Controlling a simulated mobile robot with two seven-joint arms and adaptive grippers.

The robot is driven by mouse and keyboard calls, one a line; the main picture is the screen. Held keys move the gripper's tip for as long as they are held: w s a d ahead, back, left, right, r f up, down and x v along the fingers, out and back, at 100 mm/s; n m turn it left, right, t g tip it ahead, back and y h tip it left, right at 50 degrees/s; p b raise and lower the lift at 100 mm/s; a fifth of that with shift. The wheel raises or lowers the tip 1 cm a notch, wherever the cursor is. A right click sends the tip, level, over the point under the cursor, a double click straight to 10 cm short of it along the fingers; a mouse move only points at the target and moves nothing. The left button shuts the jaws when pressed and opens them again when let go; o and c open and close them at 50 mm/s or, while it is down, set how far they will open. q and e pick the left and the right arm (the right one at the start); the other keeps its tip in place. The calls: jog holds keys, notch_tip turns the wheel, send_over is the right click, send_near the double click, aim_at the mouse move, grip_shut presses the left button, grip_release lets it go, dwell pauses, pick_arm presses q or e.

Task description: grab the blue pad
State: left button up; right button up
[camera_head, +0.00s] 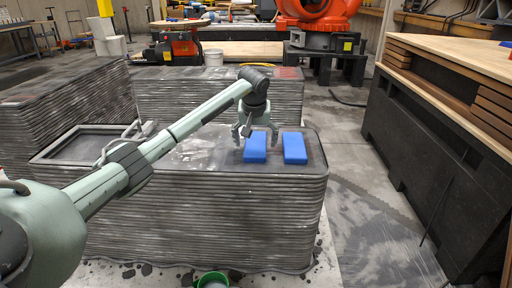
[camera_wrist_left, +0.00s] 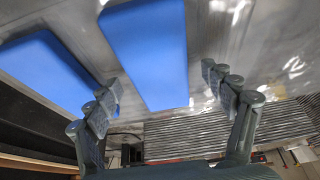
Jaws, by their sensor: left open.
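Two blue pads lie side by side on top of the layered concrete block. The left blue pad (camera_head: 255,149) is just under my left gripper (camera_head: 255,132), and the right blue pad (camera_head: 294,148) lies a short gap away. My left gripper is open and empty, pointing down with its fingers spread. In the left wrist view the near blue pad (camera_wrist_left: 147,50) shows between the spread fingers (camera_wrist_left: 160,82). The other blue pad (camera_wrist_left: 42,68) is at the left, partly behind a finger. Contact with the pad cannot be told. My right gripper is not in view.
The concrete block (camera_head: 200,215) has a recessed frame (camera_head: 75,145) at its left. More layered walls (camera_head: 215,95) stand behind. A black bench with a wooden top (camera_head: 430,160) is at the right. A green bucket (camera_head: 212,280) stands on the floor in front.

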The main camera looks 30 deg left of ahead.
pick_arm(q)
jog(key=shift+c, duration=0.3)
jog(key=c, duration=1.3)
jog(key=shift+o, duration=0.2)
